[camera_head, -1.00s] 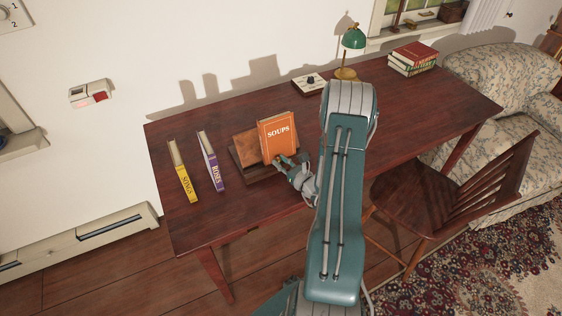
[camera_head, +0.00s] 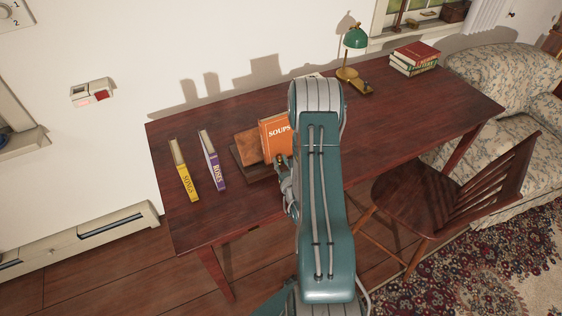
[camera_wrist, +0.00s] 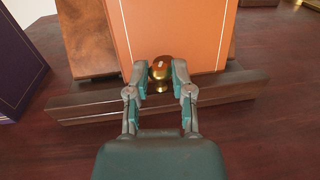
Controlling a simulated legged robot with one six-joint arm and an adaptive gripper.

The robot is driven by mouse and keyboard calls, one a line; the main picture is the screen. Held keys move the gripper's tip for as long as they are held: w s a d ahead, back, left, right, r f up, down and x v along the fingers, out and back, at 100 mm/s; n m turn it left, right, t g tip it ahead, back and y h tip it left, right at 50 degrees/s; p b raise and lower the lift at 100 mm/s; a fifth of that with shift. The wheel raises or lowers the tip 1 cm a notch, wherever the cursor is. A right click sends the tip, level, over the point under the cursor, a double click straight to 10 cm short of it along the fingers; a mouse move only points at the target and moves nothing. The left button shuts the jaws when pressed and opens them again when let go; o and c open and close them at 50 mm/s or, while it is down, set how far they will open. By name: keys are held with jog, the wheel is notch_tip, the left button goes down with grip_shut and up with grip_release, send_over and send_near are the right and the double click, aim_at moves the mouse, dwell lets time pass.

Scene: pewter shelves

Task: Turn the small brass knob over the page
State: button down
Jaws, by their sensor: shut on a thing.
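The small brass knob (camera_wrist: 160,71) is at the front of the wooden book stand (camera_wrist: 90,106), before the lower part of an orange book. My gripper's fingertips (camera_wrist: 160,78) close on it from both sides in the wrist view. In the head view my gripper (camera_head: 283,167) is at the stand's right front, partly hidden by my arm. The orange SOUPS book (camera_head: 273,139) stands on the stand; its plain cover fills the upper middle of the wrist view (camera_wrist: 178,30). No open page shows.
A yellow SONGS book (camera_head: 183,170) and a purple ROSES book (camera_head: 212,160) stand left of the stand. A green lamp (camera_head: 355,38) and stacked books (camera_head: 414,58) are farther right on the desk. A wooden chair (camera_head: 430,190) stands at the desk's front right.

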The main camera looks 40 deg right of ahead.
jog(key=shift+c, duration=2.4)
grip_release()
jog(key=v, duration=1.2)
